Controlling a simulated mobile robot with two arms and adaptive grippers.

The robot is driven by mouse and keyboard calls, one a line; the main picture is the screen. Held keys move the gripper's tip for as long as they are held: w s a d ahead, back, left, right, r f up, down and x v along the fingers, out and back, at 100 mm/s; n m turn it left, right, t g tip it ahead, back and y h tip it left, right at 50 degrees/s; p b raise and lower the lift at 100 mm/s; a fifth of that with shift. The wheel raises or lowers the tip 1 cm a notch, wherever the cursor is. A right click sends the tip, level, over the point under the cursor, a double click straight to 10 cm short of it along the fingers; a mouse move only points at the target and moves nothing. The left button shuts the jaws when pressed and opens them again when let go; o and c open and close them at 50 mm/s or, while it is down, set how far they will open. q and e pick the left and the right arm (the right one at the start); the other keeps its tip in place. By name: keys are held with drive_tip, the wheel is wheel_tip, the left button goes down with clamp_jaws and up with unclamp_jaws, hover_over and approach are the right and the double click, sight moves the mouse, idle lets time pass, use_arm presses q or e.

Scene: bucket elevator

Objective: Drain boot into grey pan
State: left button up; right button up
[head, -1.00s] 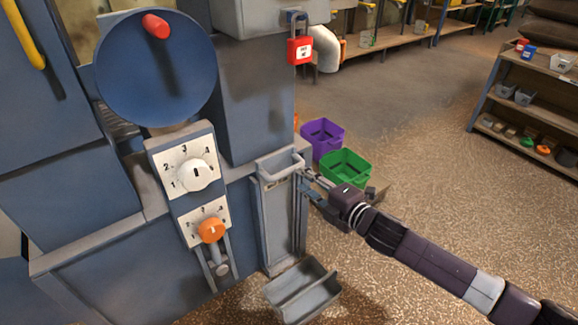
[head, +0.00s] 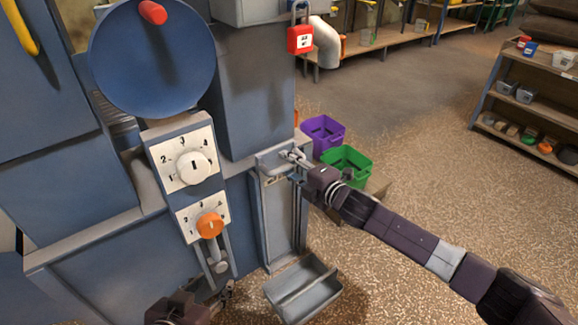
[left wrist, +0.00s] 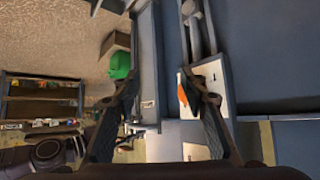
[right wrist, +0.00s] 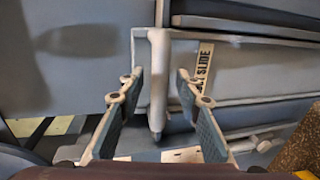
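The grey slide gate (head: 277,215) stands upright on the front of the blue boot, with a grey bar handle (head: 268,158) at its top. The grey pan (head: 302,288) sits on the floor below the slide. My right gripper (head: 292,160) is at the handle. In the right wrist view my right gripper (right wrist: 156,88) is open, its fingers on either side of the handle bar (right wrist: 158,75), with gaps visible. A label reading "SLIDE" (right wrist: 203,68) shows beside it. My left gripper (head: 228,292) is low, left of the pan; in the left wrist view it (left wrist: 167,95) is open and empty.
A white dial (head: 195,168) and an orange knob (head: 210,225) are on the blue machine. A red lock (head: 300,40) hangs above. Purple (head: 323,133) and green (head: 346,165) bins stand behind my right arm. A shelf (head: 530,95) is at right; the floor between is open.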

clamp_jaws()
idle(0.3)
drive_tip(key=shift+r, duration=0.2)
use_arm(q)
drive_tip(key=s+a+f+g+y+p, duration=0.1)
drive_tip(key=s+a+f+g+p, duration=0.15)
drive_tip(key=s, duration=0.35)
drive_tip(key=s+a+f+g+p, duration=0.1)
drive_tip(key=s+f+g+p, duration=0.25)
drive_tip(key=s, duration=0.25)
use_arm(e)
wheel_tip(320, 180, up, 5)
drive_tip(key=shift+w+f+b, duration=0.1)
drive_tip(key=shift+b, duration=0.25)
wheel_tip(320, 180, up, 3)
drive_tip(key=p, duration=0.3)
use_arm(q)
wheel_tip(320, 180, down, 12)
drive_tip(key=g, duration=0.1)
drive_tip(key=shift+a+y, duration=0.15)
drive_tip(key=shift+y, duration=0.15)
drive_tip(key=shift+s, duration=0.1)
